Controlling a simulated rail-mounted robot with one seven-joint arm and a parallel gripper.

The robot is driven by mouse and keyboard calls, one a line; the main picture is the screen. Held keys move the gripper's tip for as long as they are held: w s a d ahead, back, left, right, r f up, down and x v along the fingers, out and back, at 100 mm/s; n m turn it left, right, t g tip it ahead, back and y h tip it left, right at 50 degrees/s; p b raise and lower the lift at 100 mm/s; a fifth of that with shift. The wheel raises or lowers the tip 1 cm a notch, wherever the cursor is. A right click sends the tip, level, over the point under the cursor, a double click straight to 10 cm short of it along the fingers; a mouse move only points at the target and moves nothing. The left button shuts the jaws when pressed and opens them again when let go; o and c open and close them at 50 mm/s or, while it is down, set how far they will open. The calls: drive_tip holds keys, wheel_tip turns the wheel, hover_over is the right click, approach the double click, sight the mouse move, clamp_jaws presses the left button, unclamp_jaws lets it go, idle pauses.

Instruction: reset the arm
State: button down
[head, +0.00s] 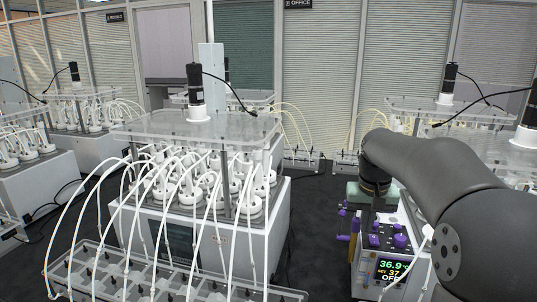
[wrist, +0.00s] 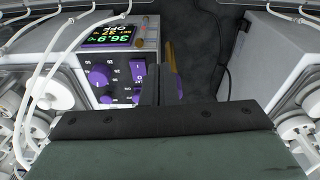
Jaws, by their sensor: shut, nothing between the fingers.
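The display (head: 391,268) reads 36.9 and also shows in the wrist view (wrist: 113,34).
A reactor (head: 205,240) with white tubes and a clear lid stands left of centre, with a tube rack (head: 120,280) in front. More reactors stand at far left (head: 85,125) and back right (head: 450,112). Dark floor (head: 315,235) lies free between the units.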

drive_tip(key=s+a+f, duration=0.3)
drive_tip(key=s, duration=0.6)
drive_tip(key=s+a+f+n, duration=0.1)
drive_tip(key=s+a+f, duration=0.3)
drive_tip(key=s, duration=0.5)
drive_tip(key=s+a+f+n, duration=0.1)
drive_tip(key=s+a+f, duration=0.3)
drive_tip(key=s, duration=0.5)
drive_tip(key=shift+s+f+y, duration=0.25)
drive_tip(key=shift+y, duration=0.05)
drive_tip(key=shift+a, duration=0.1)
